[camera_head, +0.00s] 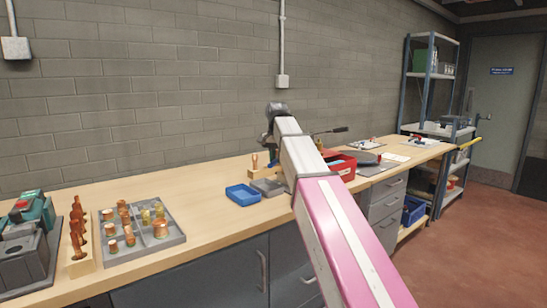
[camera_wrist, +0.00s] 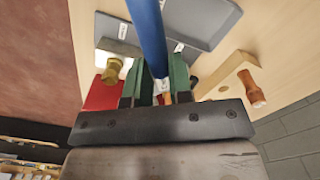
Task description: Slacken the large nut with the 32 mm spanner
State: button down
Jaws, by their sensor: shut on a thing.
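In the wrist view my gripper (camera_wrist: 158,85) has its two green fingers shut on a long blue bar (camera_wrist: 148,35), which looks like the spanner's handle. The bar runs up out of the picture, so its jaw end and size mark are not seen. A brass fitting (camera_wrist: 113,72) with a nut-like body lies left of the fingers, apart from the bar. I cannot tell whether it is the large nut. In the head view my arm crosses the bench and mostly hides the gripper.
A blue tray (camera_head: 242,195) sits on the bench (camera_head: 200,218). A red bin (camera_head: 345,168) stands right of my arm. A grey tray (camera_head: 152,238) of copper and brass fittings and a wooden rack (camera_head: 82,262) are at left. The bench front between trays is clear.

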jog(key=shift+f, duration=2.45)
jog(key=shift+w+d+r, duration=0.1)
jog(key=shift+w+d, duration=0.15)
jog(key=shift+w, duration=0.35)
jog(key=shift+w+d, duration=0.25)
jog(key=shift+w, duration=0.3)
jog(key=shift+w+d, duration=0.3)
jog(key=shift+w, duration=0.3)
jog(key=shift+w+d, duration=0.25)
jog(key=shift+w, duration=0.35)
jog(key=shift+d, duration=0.1)
